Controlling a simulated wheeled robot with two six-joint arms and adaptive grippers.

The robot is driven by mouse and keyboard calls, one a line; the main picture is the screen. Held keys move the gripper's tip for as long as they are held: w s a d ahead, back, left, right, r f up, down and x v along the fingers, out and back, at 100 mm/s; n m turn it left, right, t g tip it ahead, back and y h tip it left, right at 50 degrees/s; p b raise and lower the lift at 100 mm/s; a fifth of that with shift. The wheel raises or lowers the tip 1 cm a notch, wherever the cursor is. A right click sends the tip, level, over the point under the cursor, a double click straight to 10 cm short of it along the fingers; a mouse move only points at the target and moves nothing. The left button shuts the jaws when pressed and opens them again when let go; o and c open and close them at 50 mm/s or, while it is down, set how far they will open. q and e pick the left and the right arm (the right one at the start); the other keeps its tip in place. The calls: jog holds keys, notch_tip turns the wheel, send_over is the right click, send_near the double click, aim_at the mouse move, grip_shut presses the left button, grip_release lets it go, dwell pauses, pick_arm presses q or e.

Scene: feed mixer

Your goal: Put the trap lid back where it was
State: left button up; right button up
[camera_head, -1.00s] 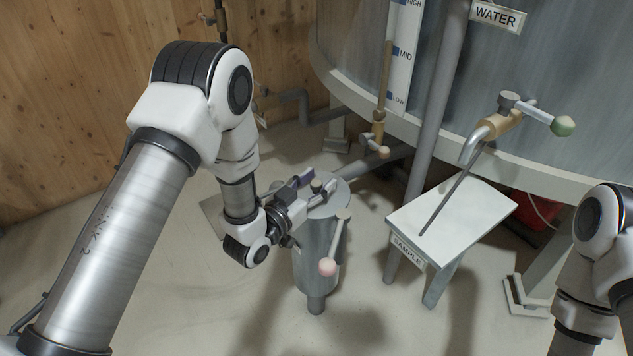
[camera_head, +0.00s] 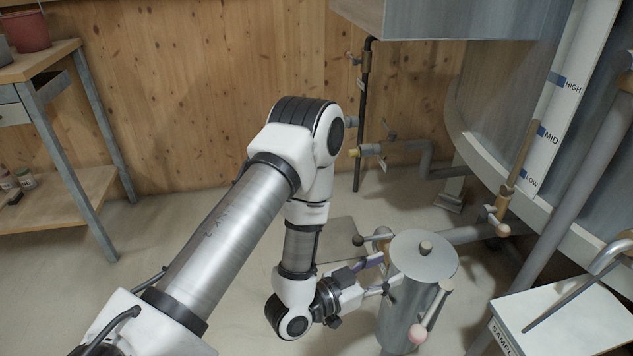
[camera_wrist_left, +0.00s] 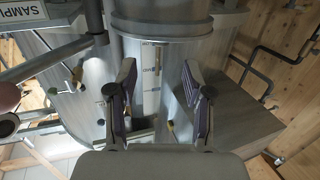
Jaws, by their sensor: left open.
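The trap is an upright grey cylinder (camera_head: 400,310) standing on the floor right of my left arm in the head view. Its round grey lid (camera_head: 407,256) with a small tan knob (camera_head: 426,247) lies on the top; it looks flat, but I cannot tell whether it is fully seated. My left gripper (camera_head: 386,273) is open at the left side of the trap, near the top rim and apart from the knob; whether it touches the rim is unclear. In the left wrist view, the open fingers (camera_wrist_left: 158,82) have nothing between them. My right gripper is out of view.
A dark-knobbed lever (camera_head: 358,241) is behind the gripper. The white sample table (camera_head: 570,315) and large tank (camera_head: 500,110) stand right. A wooden-topped bench (camera_head: 38,64) stands left; floor between is clear.

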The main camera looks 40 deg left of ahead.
pick_arm(q)
jog(key=s+a+f+n+g+y, duration=0.1)
jog(key=s+f+g+y, duration=0.1)
jog(key=s+f+g, duration=0.55)
jog(key=s+f+n+g+y, duration=0.1)
jog(key=s+f+g+y, duration=0.2)
jog(key=f, duration=0.8)
jog(key=s+a+f+n+g, duration=0.1)
jog(key=s+g, duration=0.1)
jog(key=s, duration=0.4)
jog(key=s+a+f+n+g, duration=0.1)
jog(key=s+f+g, duration=0.1)
jog(key=s, duration=0.5)
jog(key=shift+s+a+f+g+y, duration=0.3)
jog(key=shift+g+y, duration=0.1)
jog(key=shift+g, duration=0.45)
jog(key=shift+w, duration=0.1)
